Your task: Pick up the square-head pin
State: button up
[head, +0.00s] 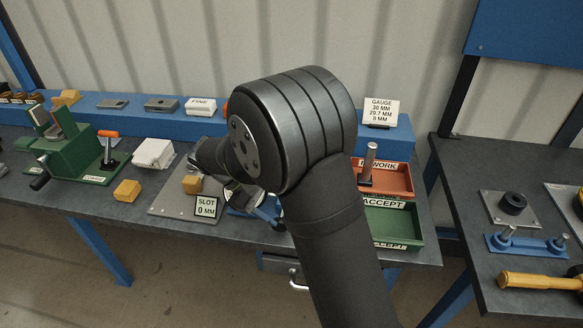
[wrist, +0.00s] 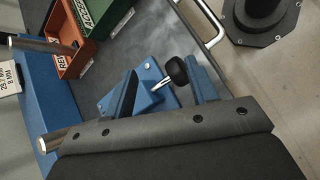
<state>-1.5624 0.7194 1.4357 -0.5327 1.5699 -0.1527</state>
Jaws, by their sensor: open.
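A metal pin (head: 371,158) stands upright on a dark, blocky base at the rework tray. A second silver rod (wrist: 62,138) shows at the lower left of the wrist view, partly hidden by my gripper body. I cannot tell for sure which of them is the square-head pin. My gripper (wrist: 157,88) is open, its two blue fingers apart above a blue fixture with a black knob (wrist: 176,71). The pin in the tray is outside the fingers. My arm hides most of the gripper in the head view.
The red rework tray (head: 399,192) and green accept tray (head: 416,226) lie right of my arm. A blue riser (head: 132,117) runs along the back. A green vise (head: 72,152), yellow blocks and a slot card (head: 206,207) stand left. A second table is at right.

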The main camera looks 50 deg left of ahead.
jog(key=w+a+r+m+g+y, duration=0.25)
jog(key=w+a+r, duration=0.4)
jog(key=r, duration=0.35)
jog(key=w+a+r+m+g+y, duration=0.1)
jog(key=w+a+r+g+y, duration=0.3)
jog(key=w+a+r, duration=0.4)
jog(key=f, duration=0.3)
jog(key=d+f, duration=0.1)
jog(key=f, duration=0.2)
jog(key=d+f, duration=0.1)
jog(key=f, duration=0.2)
jog(key=shift+s+d+f, duration=0.15)
jog(key=shift+s+f, duration=0.15)
jog(key=shift+f, duration=0.05)
jog(key=shift+w+f, duration=0.15)
jog(key=shift+f, duration=2.85)
jog(key=shift+c, duration=0.4)
grip_shut()
jog(key=shift+r, duration=0.15)
